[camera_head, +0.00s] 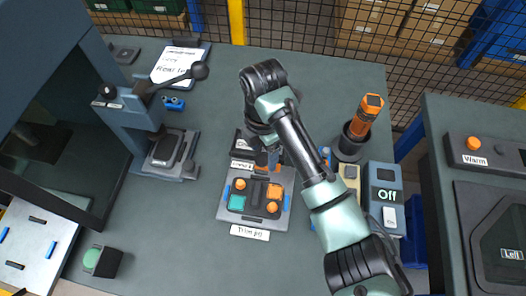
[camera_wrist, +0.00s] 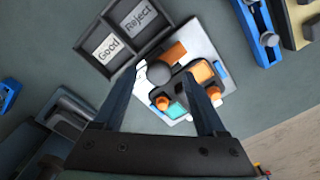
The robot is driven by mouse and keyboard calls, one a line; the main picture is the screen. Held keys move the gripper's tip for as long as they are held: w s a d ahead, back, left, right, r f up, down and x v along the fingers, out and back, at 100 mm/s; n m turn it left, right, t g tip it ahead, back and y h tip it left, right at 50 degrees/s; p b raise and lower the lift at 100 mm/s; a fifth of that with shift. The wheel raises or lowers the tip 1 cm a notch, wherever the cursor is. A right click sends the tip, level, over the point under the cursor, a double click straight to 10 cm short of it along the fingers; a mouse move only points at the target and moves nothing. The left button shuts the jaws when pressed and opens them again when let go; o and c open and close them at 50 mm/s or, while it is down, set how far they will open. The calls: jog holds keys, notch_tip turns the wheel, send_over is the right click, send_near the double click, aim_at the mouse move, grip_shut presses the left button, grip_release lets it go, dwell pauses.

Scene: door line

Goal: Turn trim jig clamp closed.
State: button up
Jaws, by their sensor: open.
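The trim jig (camera_head: 226,213) is a light plate on the grey bench with a dark fixture and orange and teal blocks. A label reading "Trim jig" (camera_head: 250,232) lies in front of it. In the wrist view the jig plate (camera_wrist: 203,52) lies beyond my fingers. My gripper (camera_wrist: 162,75) is open, pointing down at the jig. In the head view my gripper (camera_head: 267,162) is partly hidden by my arm at the jig's back edge.
A two-part tray marked Good and Reject (camera_wrist: 125,42) adjoins the jig. A lever press (camera_head: 165,150) stands left. An orange-handled tool in a dark cup (camera_head: 362,120) and a box reading Off (camera_head: 385,195) stand right.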

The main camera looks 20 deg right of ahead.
jog(key=shift+f, duration=0.5)
grip_shut()
